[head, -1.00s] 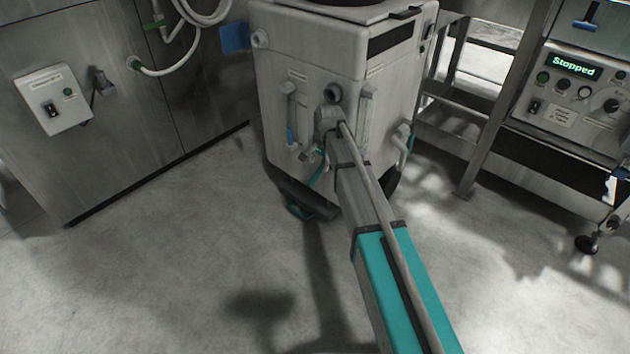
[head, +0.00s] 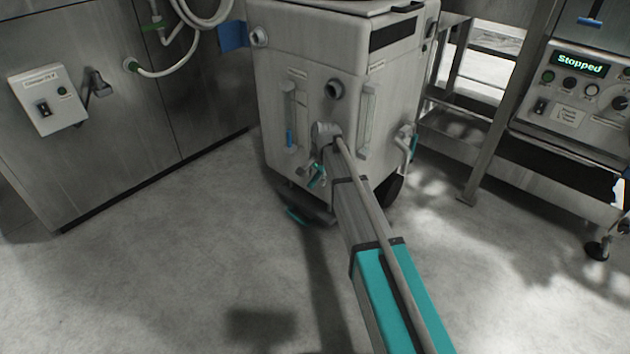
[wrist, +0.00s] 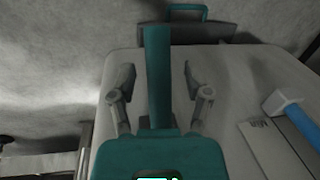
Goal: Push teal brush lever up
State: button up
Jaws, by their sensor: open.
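The teal lever (head: 317,176) is on the lower front of the white machine, beside the end of my arm. In the wrist view a teal bar (wrist: 158,50), apparently this lever, runs between my fingers. My gripper (wrist: 157,78) is open, with one finger on each side of the bar and visible gaps to it. I cannot tell whether the palm touches the bar. In the head view my wrist hides most of the gripper.
The white machine (head: 310,60) stands ahead. A teal-edged pedal (head: 296,216) is near the floor. A blue-marked tube (head: 290,120) and a teal-handled valve (head: 412,142) are on either side. A control panel reading "Stopped" (head: 580,64) is right. Floor is clear in front.

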dwell(0.3)
grip_shut()
jog(key=shift+a, duration=0.1)
